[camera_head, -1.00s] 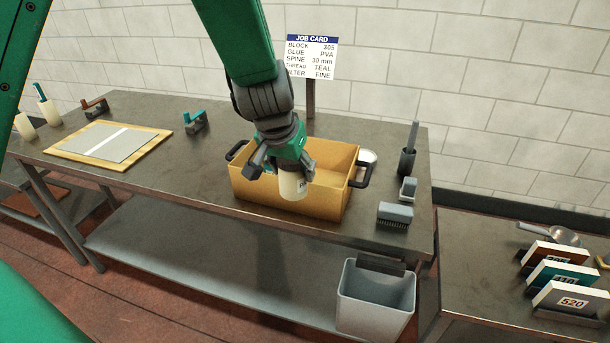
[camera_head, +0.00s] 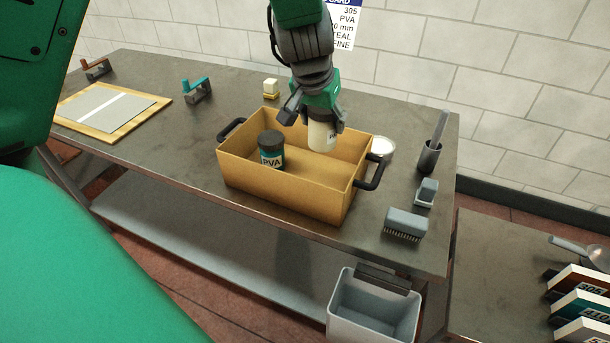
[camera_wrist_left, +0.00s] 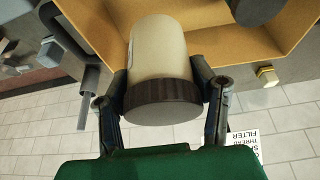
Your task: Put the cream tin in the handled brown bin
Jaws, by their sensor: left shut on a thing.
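The cream tin (camera_head: 322,134) hangs from my left gripper (camera_head: 314,110), over the far right part of the handled brown bin (camera_head: 285,198). In the left wrist view the two fingers close on either side of the tin (camera_wrist_left: 158,48), near its dark lid, and the bin's tan wall (camera_wrist_left: 240,42) is beyond it. The bin is open-topped with a dark handle at each end. In the head view I cannot tell how far the tin's base is above the bin floor. My right gripper is not in view.
A teal PVA jar (camera_head: 271,150) with a dark lid stands inside the bin at the left. A white round dish (camera_head: 381,148), a brush (camera_head: 404,225) and a dark cup (camera_head: 429,157) are to the bin's right. A grey bin (camera_head: 372,308) hangs at the table's front.

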